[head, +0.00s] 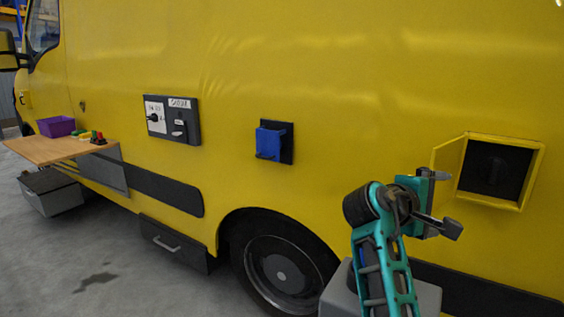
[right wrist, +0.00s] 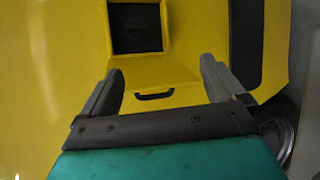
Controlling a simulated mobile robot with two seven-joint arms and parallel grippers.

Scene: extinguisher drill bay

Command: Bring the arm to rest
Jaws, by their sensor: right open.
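My right arm (head: 383,262) is teal and rises from the bottom of the head view, in front of the yellow van. Its gripper (head: 447,202) is open and empty, just left of and below an open hatch (head: 522,178) in the van's side. In the right wrist view the two grey fingers (right wrist: 162,68) stand wide apart with nothing between them. Beyond them are the hatch's dark recess (right wrist: 136,28) and its yellow door (right wrist: 150,76) with a black handle. My left gripper is not in view.
A blue holder (head: 271,141) and a switch panel (head: 173,119) are on the van's side. A wooden shelf (head: 45,149) with a purple bin (head: 56,126) juts out at left. A wheel (head: 281,272) is below. The grey floor at lower left is clear.

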